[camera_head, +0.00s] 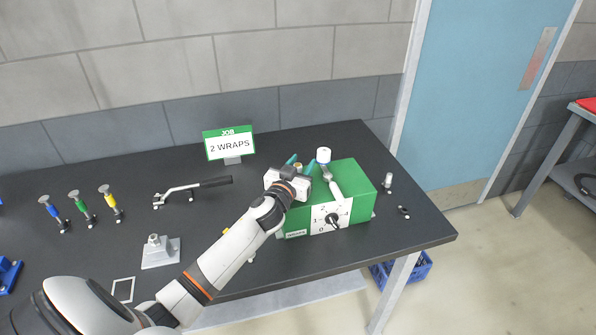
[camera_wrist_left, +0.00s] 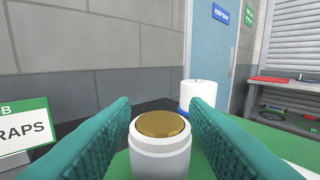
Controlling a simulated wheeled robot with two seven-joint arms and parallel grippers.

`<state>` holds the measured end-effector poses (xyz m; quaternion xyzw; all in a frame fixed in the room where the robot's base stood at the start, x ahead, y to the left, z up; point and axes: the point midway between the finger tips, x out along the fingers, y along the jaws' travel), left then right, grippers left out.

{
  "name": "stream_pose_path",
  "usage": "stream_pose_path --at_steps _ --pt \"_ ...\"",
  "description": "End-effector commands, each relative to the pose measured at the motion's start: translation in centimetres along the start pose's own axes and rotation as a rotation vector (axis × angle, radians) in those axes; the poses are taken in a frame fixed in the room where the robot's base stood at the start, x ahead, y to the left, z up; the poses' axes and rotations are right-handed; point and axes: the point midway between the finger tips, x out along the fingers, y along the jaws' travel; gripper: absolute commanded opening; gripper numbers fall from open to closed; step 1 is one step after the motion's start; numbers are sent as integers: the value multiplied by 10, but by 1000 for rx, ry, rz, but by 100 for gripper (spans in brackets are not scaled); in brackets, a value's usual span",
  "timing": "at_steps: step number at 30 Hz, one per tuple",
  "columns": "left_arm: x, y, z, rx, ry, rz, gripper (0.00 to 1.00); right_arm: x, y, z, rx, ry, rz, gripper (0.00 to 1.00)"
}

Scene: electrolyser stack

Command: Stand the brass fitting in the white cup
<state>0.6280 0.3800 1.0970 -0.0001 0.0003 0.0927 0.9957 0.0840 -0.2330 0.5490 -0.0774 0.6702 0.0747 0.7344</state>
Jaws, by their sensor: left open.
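The brass fitting (camera_wrist_left: 163,124) shows as a round brass top inside the rim of the white cup (camera_wrist_left: 160,157) in the left wrist view. The cup looks upright, and the fitting's lower part is hidden inside it. In the head view only a little brass (camera_head: 298,165) shows by my gripper, at the back left of the green box. My left gripper (camera_head: 300,163) is open, its teal fingers on either side of the cup and fitting; the fingers also frame them in the wrist view (camera_wrist_left: 160,108). I cannot tell whether either finger touches. My right gripper is not in view.
The green box (camera_head: 356,181) has a numbered dial. A white roll (camera_head: 323,154) stands behind, beyond the cup in the wrist view (camera_wrist_left: 198,93). A sign reads "2 WRAPS" (camera_head: 229,144).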

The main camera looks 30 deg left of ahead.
Motion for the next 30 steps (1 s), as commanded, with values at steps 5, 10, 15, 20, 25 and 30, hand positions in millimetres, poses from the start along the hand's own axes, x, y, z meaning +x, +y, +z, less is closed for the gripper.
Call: stream_pose_path --at_steps 5,10,15,20,25,30 --pt "0 0 -1 0 0 -1 41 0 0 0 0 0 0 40" --pt "0 0 -1 0 1 0 14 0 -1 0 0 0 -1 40" --pt "0 0 0 0 0 0 0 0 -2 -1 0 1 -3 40" --pt "0 0 0 0 0 0 0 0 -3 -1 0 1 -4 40" --pt "0 0 15 3 -4 -1 0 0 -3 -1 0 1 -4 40" --pt "0 0 49 4 -7 -2 0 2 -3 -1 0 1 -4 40"
